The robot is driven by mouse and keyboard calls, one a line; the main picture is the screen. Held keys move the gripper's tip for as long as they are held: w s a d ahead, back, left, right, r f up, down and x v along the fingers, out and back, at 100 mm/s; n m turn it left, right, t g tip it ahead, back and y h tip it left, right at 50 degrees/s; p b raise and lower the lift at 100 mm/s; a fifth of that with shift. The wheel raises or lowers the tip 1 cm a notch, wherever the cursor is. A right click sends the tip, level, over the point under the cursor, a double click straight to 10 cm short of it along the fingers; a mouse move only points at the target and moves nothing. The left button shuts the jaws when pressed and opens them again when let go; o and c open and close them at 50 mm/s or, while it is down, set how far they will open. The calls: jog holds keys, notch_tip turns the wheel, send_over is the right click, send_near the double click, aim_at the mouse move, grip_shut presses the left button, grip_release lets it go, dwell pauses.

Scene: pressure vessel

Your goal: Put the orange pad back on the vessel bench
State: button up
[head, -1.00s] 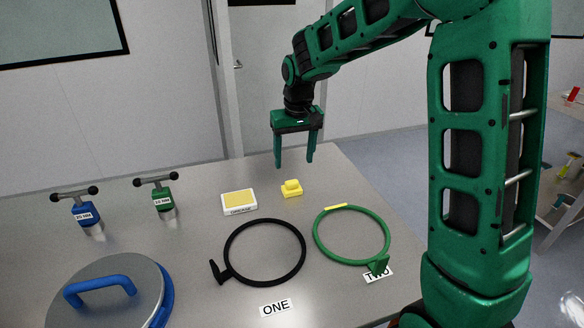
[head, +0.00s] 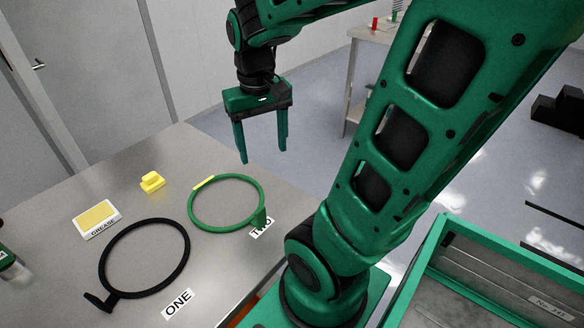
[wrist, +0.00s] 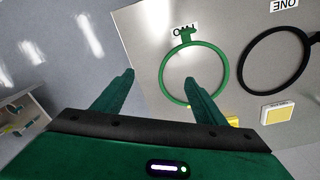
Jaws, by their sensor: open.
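My gripper (head: 262,155) is open and empty, fingers pointing down, raised near the far right edge of the vessel bench (head: 75,290). In the wrist view, the open fingers (wrist: 160,78) show with the bench edge and floor beneath. A small orange patch (head: 241,313) shows low beyond the bench's near right edge, beside my base. It is mostly hidden, and I cannot tell whether it is the orange pad. No whole orange pad is in view. A yellow block (head: 152,183) stands on the bench.
On the bench are a green ring (head: 190,212) by label TWO, a black ring (head: 103,270) by label ONE (head: 178,303), and a grease box (head: 97,217). A green-rimmed tray (head: 428,255) is at right. A side table (head: 357,75) stands behind, with open floor between.

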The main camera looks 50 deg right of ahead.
jog(key=s+f+m, duration=0.1)
jog(key=s+f, duration=0.1)
jog(key=s, duration=0.7)
jog(key=shift+s+y, duration=0.35)
jog(key=shift+y, duration=0.05)
jog(key=shift+d, duration=0.1)
jog(key=shift+w+f, duration=0.25)
jog(key=shift+w, duration=0.4)
